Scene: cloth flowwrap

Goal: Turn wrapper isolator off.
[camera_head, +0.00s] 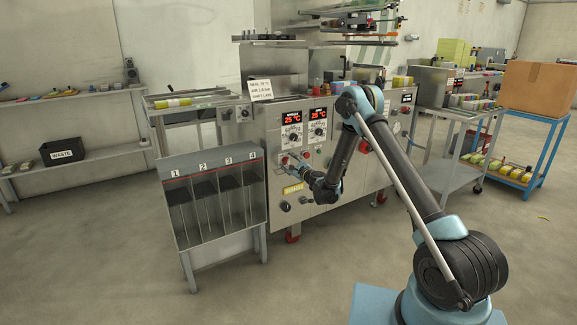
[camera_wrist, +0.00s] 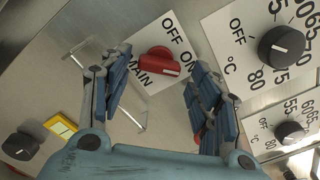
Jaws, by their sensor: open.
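A red rotary switch (camera_wrist: 158,62) sits on a white plate (camera_wrist: 146,88) marked MAIN, ON and OFF in the wrist view. The white mark on its knob points toward ON. My gripper (camera_wrist: 158,80) is open, with one finger on each side of the red switch and apart from it. The jaws hold nothing. In the head view my gripper (camera_head: 292,160) is at the front panel of the wrapper machine (camera_head: 335,190), below the left temperature dial. The switch is too small to make out clearly there.
Black temperature dials (camera_wrist: 282,46) lie right of the switch in the wrist view. A clear bracket (camera_wrist: 142,118) stands beside the plate. A black knob (camera_wrist: 20,146) and yellow label (camera_wrist: 60,130) are lower left. A numbered bin rack (camera_head: 210,165) stands close left of my gripper.

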